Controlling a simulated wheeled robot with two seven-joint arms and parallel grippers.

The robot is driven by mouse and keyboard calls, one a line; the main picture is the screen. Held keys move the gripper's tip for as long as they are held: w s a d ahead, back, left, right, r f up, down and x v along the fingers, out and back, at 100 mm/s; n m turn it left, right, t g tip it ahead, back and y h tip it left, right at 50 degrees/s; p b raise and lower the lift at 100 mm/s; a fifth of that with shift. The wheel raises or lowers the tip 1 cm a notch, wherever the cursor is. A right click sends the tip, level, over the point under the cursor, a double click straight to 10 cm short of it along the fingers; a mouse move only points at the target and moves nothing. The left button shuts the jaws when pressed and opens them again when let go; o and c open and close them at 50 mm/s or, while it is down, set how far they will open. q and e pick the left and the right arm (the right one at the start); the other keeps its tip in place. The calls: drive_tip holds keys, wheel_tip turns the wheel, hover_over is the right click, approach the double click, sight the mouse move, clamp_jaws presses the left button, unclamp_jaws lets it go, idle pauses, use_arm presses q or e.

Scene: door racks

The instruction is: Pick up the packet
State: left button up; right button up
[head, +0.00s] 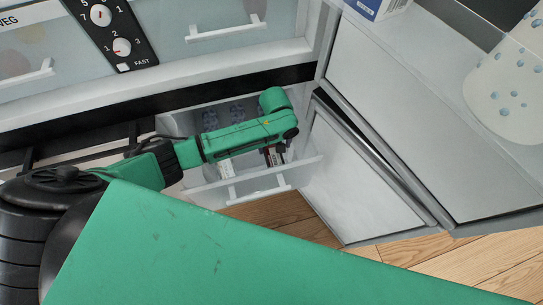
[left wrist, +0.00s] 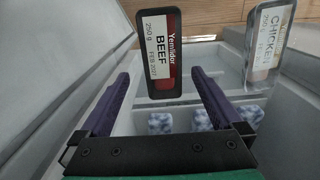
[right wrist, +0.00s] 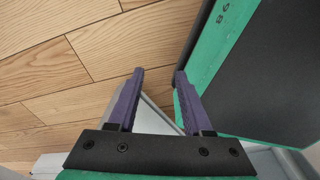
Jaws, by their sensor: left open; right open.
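A dark packet with a white and red label reading BEEF (left wrist: 160,52) stands in a pale drawer-like compartment. In the left wrist view its lower part lies between my finger tips. I cannot tell whether the fingers touch it. My left gripper (left wrist: 161,76) is open; in the head view it (head: 275,156) points down into the compartment. A second packet, labelled CHICKEN (left wrist: 268,42), stands to the right in the left wrist view. My right gripper (right wrist: 160,73) is open and empty over the wooden floor; the head view does not show it.
Blue-and-white patterned items (left wrist: 160,123) lie in the compartment. A white front with a bar handle (head: 262,190) edges it. A grey door panel (head: 352,180) stands close on the right. Wooden floor (head: 285,213) is clear in front.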

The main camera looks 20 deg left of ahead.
sight(273, 155)
use_arm(q)
wheel_tip(273, 155, down, 7)
drive_tip(key=shift+s+a+f+b, duration=0.15)
drive_tip(key=shift+b, duration=0.65)
drive_tip(key=shift+c, duration=0.9)
drive_tip(key=c, duration=1.4)
use_arm(e)
drive_tip(key=shift+w+a+f, duration=0.2)
drive_tip(key=shift+w+f, duration=0.25)
drive_tip(key=shift+w+a+f, duration=0.15)
drive_tip(key=shift+w+f, duration=0.25)
drive_tip(key=shift+f, duration=0.05)
use_arm(q)
drive_tip(key=shift+r, duration=0.25)
